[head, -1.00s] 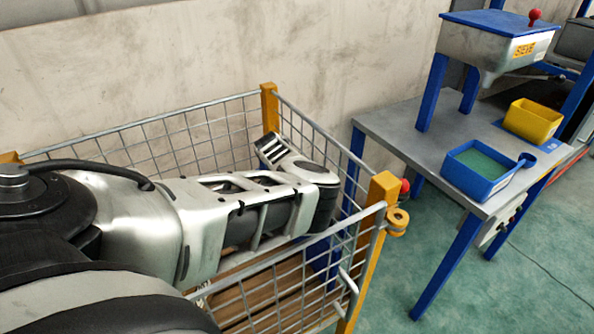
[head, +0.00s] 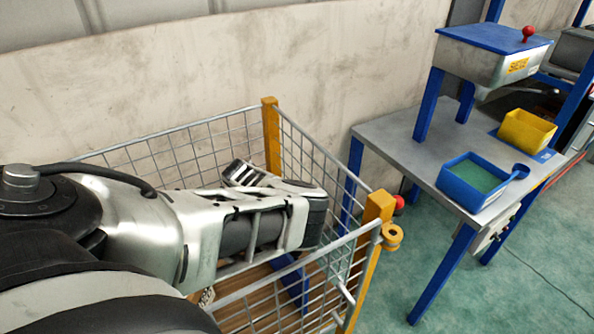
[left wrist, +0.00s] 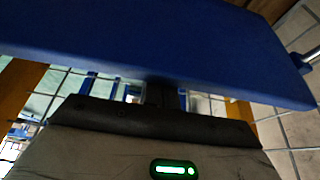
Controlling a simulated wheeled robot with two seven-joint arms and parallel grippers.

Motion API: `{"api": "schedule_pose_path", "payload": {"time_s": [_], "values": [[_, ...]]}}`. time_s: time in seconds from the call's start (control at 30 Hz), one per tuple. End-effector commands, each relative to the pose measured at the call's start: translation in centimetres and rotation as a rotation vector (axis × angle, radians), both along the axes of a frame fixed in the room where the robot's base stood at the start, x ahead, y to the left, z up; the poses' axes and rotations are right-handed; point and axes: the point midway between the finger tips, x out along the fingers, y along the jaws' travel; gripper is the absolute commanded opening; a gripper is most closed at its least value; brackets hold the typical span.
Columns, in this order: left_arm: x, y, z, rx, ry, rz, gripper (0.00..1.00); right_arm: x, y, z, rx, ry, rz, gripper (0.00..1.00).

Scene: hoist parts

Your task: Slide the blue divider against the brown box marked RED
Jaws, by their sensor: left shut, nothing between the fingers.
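The blue divider (head: 293,284) shows in part in the head view, low inside the wire mesh cage and beneath my left arm. In the left wrist view a broad blue panel (left wrist: 150,45), which looks like the divider, crosses the top, very close to the camera. My left gripper (left wrist: 162,94) is shut and empty, with its fingers at the panel's lower edge; I cannot tell whether they touch. In the head view the fingers are hidden by my arm. I cannot see a brown box marked RED. My right gripper is not in view.
The mesh cage (head: 215,140) has yellow corner posts (head: 271,140) and a wooden floor (head: 262,312). My left arm reaches over its near side. To the right stands a table (head: 400,150) with a blue tray (head: 462,192), a yellow bin (head: 526,131) and a hopper (head: 480,62).

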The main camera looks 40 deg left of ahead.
Motion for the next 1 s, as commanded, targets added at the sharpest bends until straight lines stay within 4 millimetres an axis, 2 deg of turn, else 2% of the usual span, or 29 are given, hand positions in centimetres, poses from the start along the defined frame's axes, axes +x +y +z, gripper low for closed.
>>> {"api": "schedule_pose_path", "payload": {"time_s": [0.7,1.0], "values": [[-5.8,1.8,0.1,0.002,0.005,0.004,0.0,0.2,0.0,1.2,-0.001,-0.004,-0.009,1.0],[-7.5,2.3,0.0,0.003,0.002,0.002,0.0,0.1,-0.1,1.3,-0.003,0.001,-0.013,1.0]]}}
